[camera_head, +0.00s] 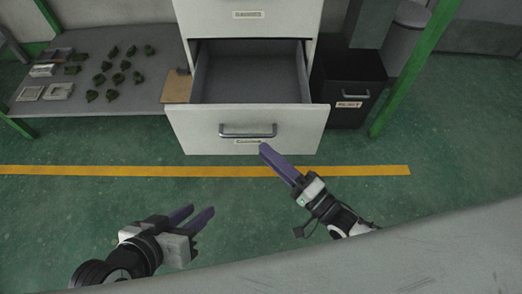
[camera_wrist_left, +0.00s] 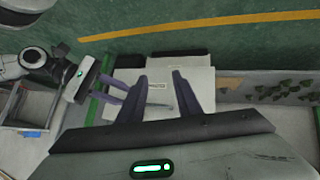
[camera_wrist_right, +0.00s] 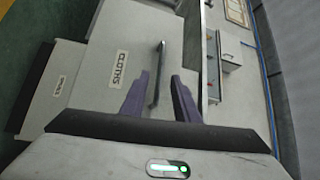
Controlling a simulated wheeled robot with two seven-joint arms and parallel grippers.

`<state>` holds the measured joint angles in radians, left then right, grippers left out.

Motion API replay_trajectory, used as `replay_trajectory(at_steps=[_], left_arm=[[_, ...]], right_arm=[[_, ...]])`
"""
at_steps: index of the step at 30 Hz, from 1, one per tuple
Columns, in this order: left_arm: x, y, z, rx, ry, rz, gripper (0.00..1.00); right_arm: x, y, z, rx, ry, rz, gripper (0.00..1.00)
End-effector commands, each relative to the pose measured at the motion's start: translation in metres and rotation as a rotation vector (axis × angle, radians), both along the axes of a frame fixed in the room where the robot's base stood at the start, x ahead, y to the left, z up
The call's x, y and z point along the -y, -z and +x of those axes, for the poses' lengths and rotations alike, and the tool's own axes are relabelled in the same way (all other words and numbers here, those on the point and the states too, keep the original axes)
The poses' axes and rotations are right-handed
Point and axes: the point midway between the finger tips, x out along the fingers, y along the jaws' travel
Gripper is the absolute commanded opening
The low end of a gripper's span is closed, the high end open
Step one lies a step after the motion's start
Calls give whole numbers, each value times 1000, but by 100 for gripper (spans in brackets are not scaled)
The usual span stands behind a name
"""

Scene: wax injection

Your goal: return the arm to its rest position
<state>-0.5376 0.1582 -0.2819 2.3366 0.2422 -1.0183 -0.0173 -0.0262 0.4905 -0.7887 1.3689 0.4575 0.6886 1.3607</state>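My left gripper (camera_head: 198,212) is open and empty, low at the left in the head view. Its spread purple fingers also show in the left wrist view (camera_wrist_left: 160,80). My right gripper (camera_head: 264,148) is near the front of the pulled-out drawer (camera_head: 185,125), just below and right of its handle (camera_head: 247,135) in the head view. In the right wrist view its fingers (camera_wrist_right: 160,75) are apart, with the handle (camera_wrist_right: 160,55) appearing between them. Whether the fingers reach around the handle cannot be told. The drawer looks empty and stands open.
A grey table (camera_head: 130,105) at the left holds several small green parts (camera_head: 118,78) and metal frames (camera_head: 59,91). A black bin (camera_head: 347,88) stands right of the cabinet (camera_head: 305,15), near a green post (camera_head: 415,65). The floor before the drawer has a yellow line (camera_head: 100,171).

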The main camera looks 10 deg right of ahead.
Motion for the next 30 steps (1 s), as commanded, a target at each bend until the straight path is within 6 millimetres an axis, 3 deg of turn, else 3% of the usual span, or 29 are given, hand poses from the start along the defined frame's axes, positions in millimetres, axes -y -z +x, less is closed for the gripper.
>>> replay_trajectory(at_steps=[5,20,23,30], left_arm=[[1,-2,0,4,0,-6,31],[2,-3,0,5,-1,-8,31],[-1,-7,0,7,-15,-6,31],[-23,-24,-5,43,-106,13,31]], right_arm=[[8,2,-5,1,-2,0,28],[8,1,-5,1,-2,0,28],[8,-9,-5,2,-2,1,28],[8,-54,-5,1,-2,0,28]])
